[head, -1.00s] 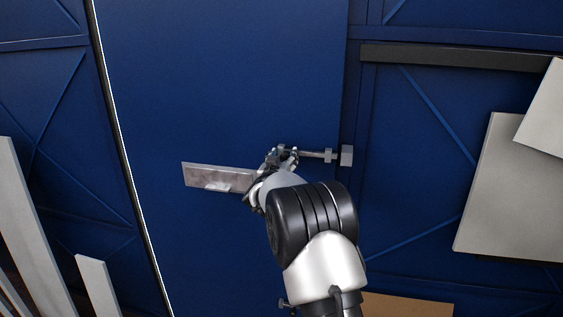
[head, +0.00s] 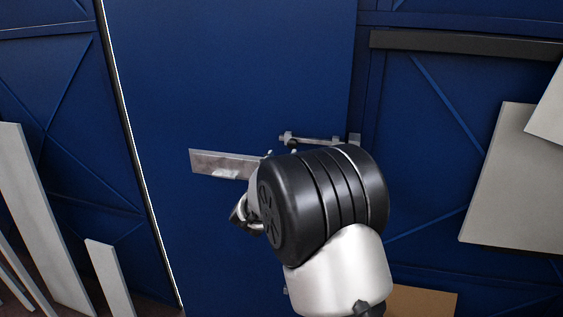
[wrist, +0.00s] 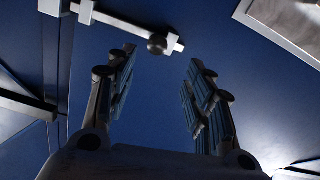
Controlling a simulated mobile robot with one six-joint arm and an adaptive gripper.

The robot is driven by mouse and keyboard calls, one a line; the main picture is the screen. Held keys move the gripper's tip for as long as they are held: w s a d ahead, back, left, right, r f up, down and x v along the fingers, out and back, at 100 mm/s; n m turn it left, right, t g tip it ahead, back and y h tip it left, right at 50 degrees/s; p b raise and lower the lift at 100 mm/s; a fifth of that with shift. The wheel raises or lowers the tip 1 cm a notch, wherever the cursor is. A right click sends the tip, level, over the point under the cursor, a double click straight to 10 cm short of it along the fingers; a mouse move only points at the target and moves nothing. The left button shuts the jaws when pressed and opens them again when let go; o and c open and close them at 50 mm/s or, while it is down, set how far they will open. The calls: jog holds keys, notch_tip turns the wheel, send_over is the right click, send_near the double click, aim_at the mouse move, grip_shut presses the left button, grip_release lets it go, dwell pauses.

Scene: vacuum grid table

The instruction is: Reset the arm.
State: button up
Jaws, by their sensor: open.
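My gripper shows in the wrist view (wrist: 160,95) with its two fingers apart and nothing between them. Behind the fingers is the blue door (head: 230,80). A grey bolt-like handle with a round knob (wrist: 157,44) lies above the fingertips in the wrist view, apart from them. In the head view this handle (head: 310,139) shows just above my arm's black joint. My arm hides most of the gripper in the head view.
A grey metal plate (head: 221,164) is on the door left of my arm. White boards (head: 40,220) lean at the left. Pale panels (head: 510,190) and a brown board (head: 425,301) are at the right. A dark bar (head: 460,46) crosses the right wall.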

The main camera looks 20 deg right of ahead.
jog(key=s+a+f+n+g+y+b, duration=0.1)
jog(key=s+a+f+n+y+b, duration=0.1)
jog(key=s+a+y+b, duration=0.45)
jog(key=s+a+f+n+g+y+b, duration=0.2)
jog(key=s+a+n+y, duration=0.15)
jog(key=s+a, duration=0.45)
jog(key=s+d+f+g+b, duration=0.1)
jog(key=s+f, duration=0.4)
jog(key=s, duration=0.5)
jog(key=s+d+f+g+b, duration=0.1)
jog(key=s+f+g, duration=0.3)
jog(key=s, duration=0.7)
jog(key=s+f+g+b, duration=0.2)
jog(key=s+f, duration=0.4)
jog(key=s, duration=0.5)
jog(key=shift+s+d+f+b, duration=0.15)
jog(key=shift+d+f+b, duration=0.25)
jog(key=shift+b, duration=0.45)
